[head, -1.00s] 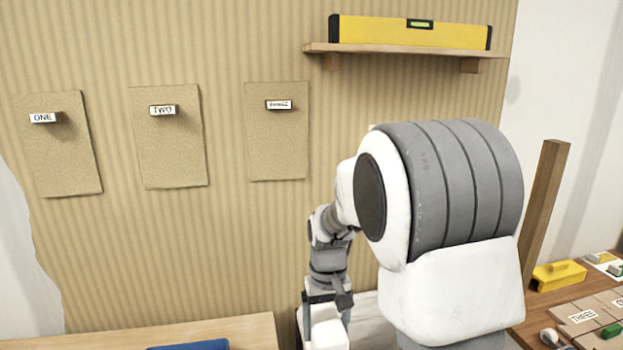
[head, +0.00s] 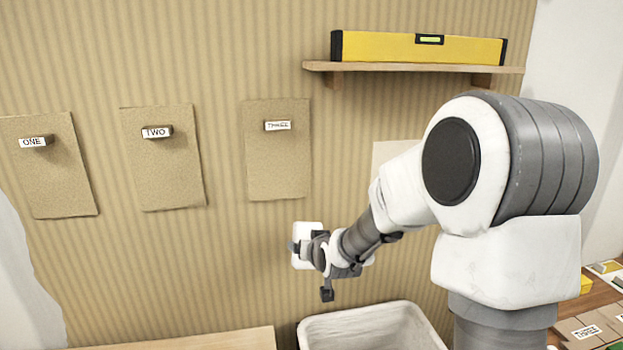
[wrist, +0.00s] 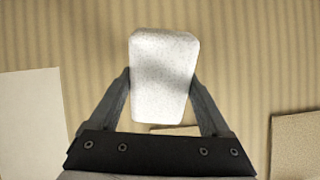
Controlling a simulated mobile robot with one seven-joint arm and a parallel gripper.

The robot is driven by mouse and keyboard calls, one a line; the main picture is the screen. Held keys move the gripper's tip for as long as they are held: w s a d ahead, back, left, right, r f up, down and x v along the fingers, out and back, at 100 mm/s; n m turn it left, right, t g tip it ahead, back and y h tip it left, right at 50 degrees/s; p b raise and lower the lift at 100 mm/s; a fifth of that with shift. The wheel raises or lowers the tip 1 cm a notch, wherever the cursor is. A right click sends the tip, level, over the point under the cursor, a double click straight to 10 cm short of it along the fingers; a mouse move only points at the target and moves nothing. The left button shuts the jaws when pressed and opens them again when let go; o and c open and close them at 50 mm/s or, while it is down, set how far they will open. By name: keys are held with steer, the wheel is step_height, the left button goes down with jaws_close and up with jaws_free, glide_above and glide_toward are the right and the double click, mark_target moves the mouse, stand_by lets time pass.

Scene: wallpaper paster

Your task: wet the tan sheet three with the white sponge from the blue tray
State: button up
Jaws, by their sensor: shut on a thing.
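The tan sheet three (head: 277,170) hangs on the striped wall under a small label reading THREE. The white sponge (head: 307,230) is held by my gripper (head: 303,246), below and a little right of sheet three and apart from it in the head view. In the wrist view my gripper (wrist: 161,100) is shut on the sponge (wrist: 163,75), one finger on each side. A tan sheet edge (wrist: 295,148) shows at the right of the wrist view; I cannot tell which sheet. The blue tray is not in view now.
Tan sheets one (head: 50,175) and two (head: 160,170) hang to the left. A pale sheet (head: 393,152) is partly behind my arm. A shelf (head: 410,67) bears a yellow level (head: 420,47). A white bin (head: 375,325) stands below. A side table (head: 600,295) holds labelled pieces at right.

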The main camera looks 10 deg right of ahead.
mark_target(271, 175)
step_height(271, 175, up, 15)
steer(key=t+h+p, duration=0.1)
steer(key=t+p, duration=0.2)
steer(key=t, duration=0.2)
steer(key=shift+d+m+t, duration=0.4)
steer(key=shift+f+b, duration=0.2)
steer(key=shift+b, duration=0.1)
steer(key=shift+w+r, duration=0.15)
steer(key=shift+w, duration=1.2)
steer(key=shift+w, duration=1.3)
stand_by(1.5)
steer(key=shift+s+a, duration=0.1)
steer(key=shift+a, duration=3.9)
